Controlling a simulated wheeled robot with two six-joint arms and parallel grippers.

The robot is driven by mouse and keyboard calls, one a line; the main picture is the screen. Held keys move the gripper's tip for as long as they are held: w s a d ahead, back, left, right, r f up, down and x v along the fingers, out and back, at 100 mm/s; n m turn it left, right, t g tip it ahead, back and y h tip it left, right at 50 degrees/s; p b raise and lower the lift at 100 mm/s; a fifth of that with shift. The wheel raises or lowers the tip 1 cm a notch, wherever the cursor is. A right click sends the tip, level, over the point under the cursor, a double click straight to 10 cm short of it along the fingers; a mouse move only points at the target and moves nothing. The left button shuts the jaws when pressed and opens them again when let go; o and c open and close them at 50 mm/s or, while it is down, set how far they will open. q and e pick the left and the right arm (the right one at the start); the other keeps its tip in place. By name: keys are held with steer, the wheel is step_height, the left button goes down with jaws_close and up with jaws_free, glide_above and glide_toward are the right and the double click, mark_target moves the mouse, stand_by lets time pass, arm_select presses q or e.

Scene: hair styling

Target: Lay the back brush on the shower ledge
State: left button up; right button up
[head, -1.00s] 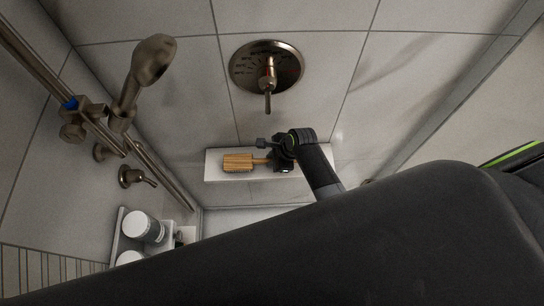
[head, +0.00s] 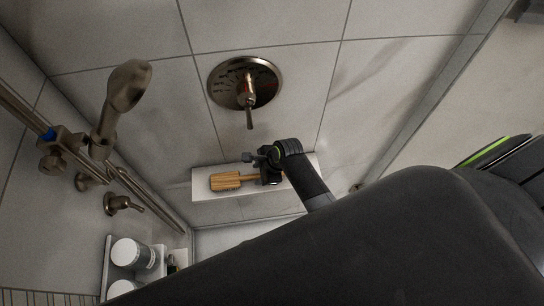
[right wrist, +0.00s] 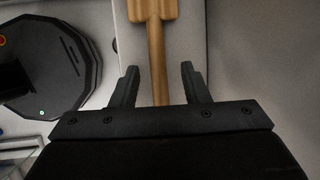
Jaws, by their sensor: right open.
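The back brush (head: 226,181) has a light wooden head and a handle. It lies on the white shower ledge (head: 204,194) in the head view, its head toward the left end and its handle toward my right gripper (head: 258,168). In the right wrist view the handle (right wrist: 156,50) runs between the two spread fingers of my right gripper (right wrist: 160,72), with a gap on each side. The gripper is open around the handle. The handle's far end is hidden behind the gripper. My left gripper is not in view.
A bronze shower valve (head: 246,84) is on the wall above the ledge. A hand shower (head: 123,98) on a rail and a small lever (head: 121,203) are at the left. A white bottle (head: 133,253) stands at lower left. My dark arm covers the lower right.

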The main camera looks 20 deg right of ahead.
steer(key=v, duration=1.6)
steer(key=shift+r, duration=0.25)
steer(key=shift+s+d, duration=0.1)
